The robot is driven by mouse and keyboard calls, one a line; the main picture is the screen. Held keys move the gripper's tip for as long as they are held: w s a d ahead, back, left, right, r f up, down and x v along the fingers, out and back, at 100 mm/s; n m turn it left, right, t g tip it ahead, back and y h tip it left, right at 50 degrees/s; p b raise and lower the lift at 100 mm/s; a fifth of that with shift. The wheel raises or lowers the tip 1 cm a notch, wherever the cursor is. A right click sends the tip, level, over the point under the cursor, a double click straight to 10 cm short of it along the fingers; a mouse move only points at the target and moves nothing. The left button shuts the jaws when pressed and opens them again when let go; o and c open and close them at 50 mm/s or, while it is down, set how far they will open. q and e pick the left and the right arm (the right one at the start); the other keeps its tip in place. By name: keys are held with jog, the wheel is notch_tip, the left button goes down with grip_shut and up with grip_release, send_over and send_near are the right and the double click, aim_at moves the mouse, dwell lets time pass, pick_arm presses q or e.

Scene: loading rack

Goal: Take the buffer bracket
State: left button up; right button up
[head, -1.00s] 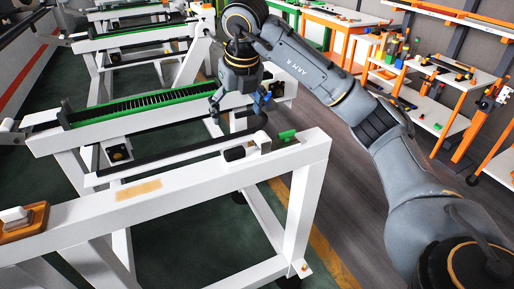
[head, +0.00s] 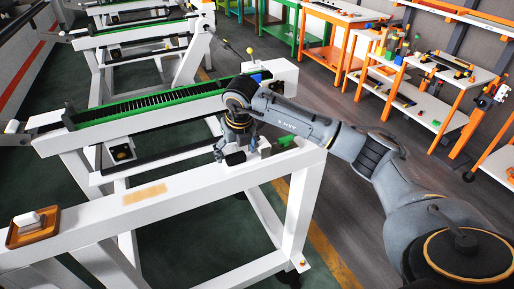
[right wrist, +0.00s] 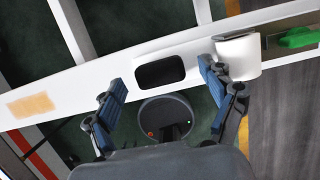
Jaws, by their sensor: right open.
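My right gripper (head: 232,156) is over the white front beam of the loading rack (head: 100,203). In the right wrist view the right gripper (right wrist: 161,72) is open, with its blue-padded fingers apart. A black rounded block (right wrist: 160,71) on the beam lies between the fingertips in that view; it looks like the buffer bracket, though I cannot be certain. The fingers do not visibly close on it. In the head view the gripper largely hides this block. A dark round disc (right wrist: 165,112) with an orange dot shows below it. My left gripper is not in view.
A white rounded piece (right wrist: 239,56) stands close beside the right finger. A green piece (head: 286,141) lies at the beam's right end. An orange tray (head: 33,227) with a white block sits at the left. Orange shelves (head: 440,100) stand at the right.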

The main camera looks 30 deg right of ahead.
jog(key=shift+f, duration=0.15)
jog(key=c, duration=1.5)
